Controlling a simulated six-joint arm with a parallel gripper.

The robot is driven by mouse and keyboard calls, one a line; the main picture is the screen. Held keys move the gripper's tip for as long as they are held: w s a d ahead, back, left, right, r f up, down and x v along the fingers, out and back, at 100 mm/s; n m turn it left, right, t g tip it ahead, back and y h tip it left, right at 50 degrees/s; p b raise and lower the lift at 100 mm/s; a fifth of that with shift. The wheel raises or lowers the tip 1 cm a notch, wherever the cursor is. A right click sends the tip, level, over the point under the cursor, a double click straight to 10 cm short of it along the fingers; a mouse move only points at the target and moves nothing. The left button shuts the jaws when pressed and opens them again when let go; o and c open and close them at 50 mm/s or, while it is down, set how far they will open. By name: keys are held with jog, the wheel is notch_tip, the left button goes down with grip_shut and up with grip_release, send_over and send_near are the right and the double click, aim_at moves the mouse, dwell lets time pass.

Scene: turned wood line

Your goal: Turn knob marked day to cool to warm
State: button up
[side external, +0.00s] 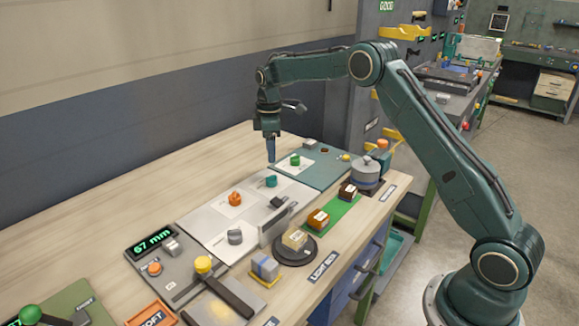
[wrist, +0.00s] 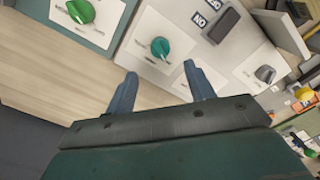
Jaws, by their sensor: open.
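Several knobs sit on panels on the bench, and their small markings are too fine to read, so I cannot tell which is marked day to cool to warm. A teal knob (side external: 271,181) on a white card also shows in the wrist view (wrist: 160,47), ahead of my fingertips. A green knob (side external: 295,160) is on the teal panel, also in the wrist view (wrist: 80,11). An orange knob (side external: 235,198) and a grey knob (side external: 235,237) are nearer the front; the grey one shows in the wrist view (wrist: 265,73). My gripper (wrist: 160,70) is open and empty, above the panels.
A black rocker switch (wrist: 220,25) stands close to the teal knob. A raised grey plate (side external: 272,225) stands at the panel's edge. Blocks on a green strip (side external: 343,209) and a dark round stand (side external: 296,252) are along the bench front. Bare wood lies behind the panels.

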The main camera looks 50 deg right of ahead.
aim_at(272, 176)
notch_tip(272, 176, down, 9)
jog(key=shift+f, duration=0.15)
dwell(0.4)
jog(key=shift+c, duration=0.4)
jog(key=c, duration=0.9)
jog(key=shift+m, duration=0.4)
jog(key=m, duration=1.1)
